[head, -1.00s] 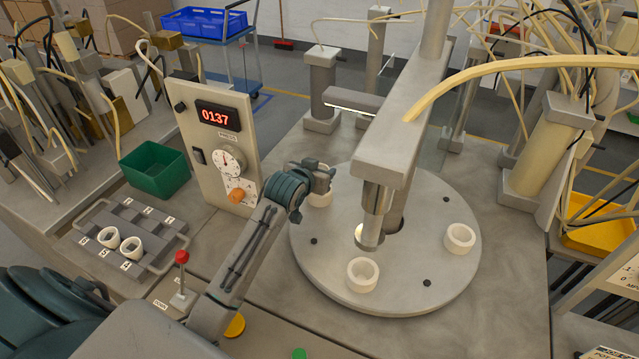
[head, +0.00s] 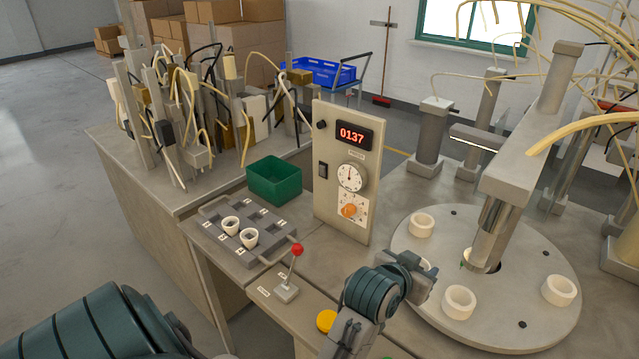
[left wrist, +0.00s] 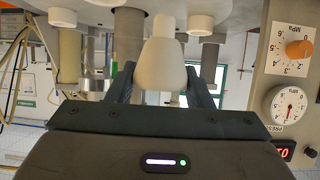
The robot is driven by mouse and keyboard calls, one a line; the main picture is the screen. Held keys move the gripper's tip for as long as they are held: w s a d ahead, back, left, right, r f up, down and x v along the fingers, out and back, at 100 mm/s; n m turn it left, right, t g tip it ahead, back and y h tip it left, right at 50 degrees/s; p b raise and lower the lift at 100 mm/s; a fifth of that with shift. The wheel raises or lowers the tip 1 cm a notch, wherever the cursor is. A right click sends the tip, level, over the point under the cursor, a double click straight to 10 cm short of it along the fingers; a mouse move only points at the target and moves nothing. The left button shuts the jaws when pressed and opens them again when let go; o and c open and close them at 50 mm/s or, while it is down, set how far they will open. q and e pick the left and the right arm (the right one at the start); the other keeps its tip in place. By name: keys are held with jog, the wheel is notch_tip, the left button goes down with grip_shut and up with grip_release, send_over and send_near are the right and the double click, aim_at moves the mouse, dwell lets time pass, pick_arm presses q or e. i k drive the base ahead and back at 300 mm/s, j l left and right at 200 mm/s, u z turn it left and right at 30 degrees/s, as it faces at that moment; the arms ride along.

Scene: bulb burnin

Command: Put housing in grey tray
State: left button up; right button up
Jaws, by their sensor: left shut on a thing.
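My left gripper (head: 424,276) is over the near left edge of the round turntable, shut on a white housing (left wrist: 160,65). In the left wrist view the housing sits between the two dark fingers; in the head view only a sliver of it shows past the gripper. The grey tray (head: 270,221) lies to the left on the bench, with numbered compartments. Two white housings (head: 230,226) (head: 249,238) stand side by side in its near compartments; other compartments look empty. My right gripper is not in view.
The turntable (head: 510,325) carries three white rings (head: 421,225) (head: 459,302) (head: 558,291) under a press column. A green bin (head: 274,183) is behind the tray.

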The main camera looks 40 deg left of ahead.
aim_at(218, 225)
jog(key=k+j+u, duration=0.1)
jog(key=j+u, duration=0.2)
jog(key=u, duration=0.15)
jog(key=k+j+u, duration=0.1)
jog(key=j+u, duration=0.35)
jog(key=i+j+z, duration=0.1)
jog(key=j+z, duration=0.25)
jog(key=j, duration=0.25)
jog(key=j+z, duration=0.3)
jog(key=j, duration=0.3)
jog(key=i, duration=0.05)
